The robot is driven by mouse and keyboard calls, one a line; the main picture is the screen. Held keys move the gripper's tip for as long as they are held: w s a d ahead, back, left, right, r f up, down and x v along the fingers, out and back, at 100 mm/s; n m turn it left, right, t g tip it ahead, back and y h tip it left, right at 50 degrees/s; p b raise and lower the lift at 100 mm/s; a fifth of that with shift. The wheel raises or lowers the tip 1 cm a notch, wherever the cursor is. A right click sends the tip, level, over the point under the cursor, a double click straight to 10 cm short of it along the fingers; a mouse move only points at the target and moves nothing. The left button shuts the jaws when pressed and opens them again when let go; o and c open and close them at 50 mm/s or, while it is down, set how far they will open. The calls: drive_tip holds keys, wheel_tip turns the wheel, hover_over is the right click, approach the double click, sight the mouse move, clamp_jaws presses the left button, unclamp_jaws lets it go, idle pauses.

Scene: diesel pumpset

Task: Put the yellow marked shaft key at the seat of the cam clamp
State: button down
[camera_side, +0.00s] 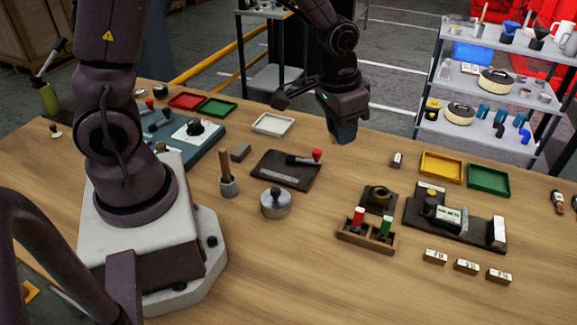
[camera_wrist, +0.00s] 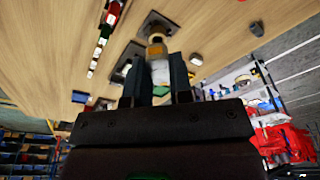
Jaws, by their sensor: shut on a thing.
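My gripper (camera_side: 343,130) is raised above the back middle of the table, jaws pointing down. In the wrist view its two dark fingers (camera_wrist: 160,80) are closed on a pale grey piece with a yellowish end, which looks like the yellow marked shaft key (camera_wrist: 159,70). In the side view the fingers hide this piece. The cam clamp seems to be the dark plate (camera_side: 277,177) with a black lever and red knob (camera_side: 317,155), left of my gripper and apart from it. Its seat is too small to make out clearly. The clamp does not show in the wrist view.
A wooden rack (camera_side: 366,238) with red and green pieces stands at front right, near a dark ringed block (camera_side: 380,198). A metal pot (camera_side: 276,203) and a handled tool (camera_side: 228,175) stand before the clamp. A white tray (camera_side: 272,124) lies behind it.

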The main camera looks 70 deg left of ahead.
sight(285, 170)
drive_tip(key=shift+a+f, duration=0.1)
drive_tip(key=shift+a, duration=0.2)
drive_tip(key=s+a+f+n, duration=0.2)
drive_tip(key=a+f+n, duration=0.2)
drive_tip(key=a, duration=0.3)
drive_tip(key=s+a+f+n+y, duration=0.1)
drive_tip(key=s+a+f+n, duration=0.2)
drive_tip(key=a+f+n, duration=0.2)
drive_tip(key=shift+s+a+f+g, duration=0.3)
drive_tip(key=shift+a+f, duration=0.1)
drive_tip(key=shift+a, duration=0.55)
drive_tip(key=shift+f, duration=0.1)
drive_tip(key=shift+f, duration=3.55)
drive_tip(key=shift+f, duration=0.35)
drive_tip(key=c, duration=0.9)
unclamp_jaws()
drive_tip(key=shift+c, duration=0.2)
